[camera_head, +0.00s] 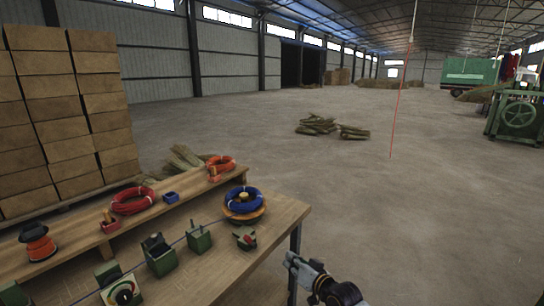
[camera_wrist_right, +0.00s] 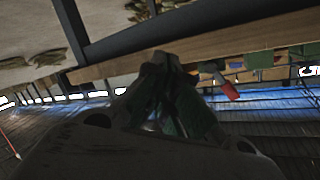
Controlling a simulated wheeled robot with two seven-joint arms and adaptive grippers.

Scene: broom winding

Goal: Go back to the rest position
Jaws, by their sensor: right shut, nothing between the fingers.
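My right gripper (camera_head: 292,262) shows at the bottom of the head view, just right of the wooden workbench (camera_head: 215,262). It is shut and holds nothing. It also shows in the right wrist view (camera_wrist_right: 168,60), dark and close to the lens, with the bench edge (camera_wrist_right: 120,68) behind it. My left gripper is in neither view. On the bench, a blue wire coil (camera_head: 243,199) sits on an orange disc at the right end. A thin blue line runs from there leftward past green blocks (camera_head: 160,258).
Red coils (camera_head: 133,200) and an orange spool (camera_head: 38,243) lie on the bench's raised shelf. Stacked cartons (camera_head: 75,115) stand behind at left. Straw bundles (camera_head: 317,124) lie on the floor. A green machine (camera_head: 517,116) stands far right. The floor right of the bench is clear.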

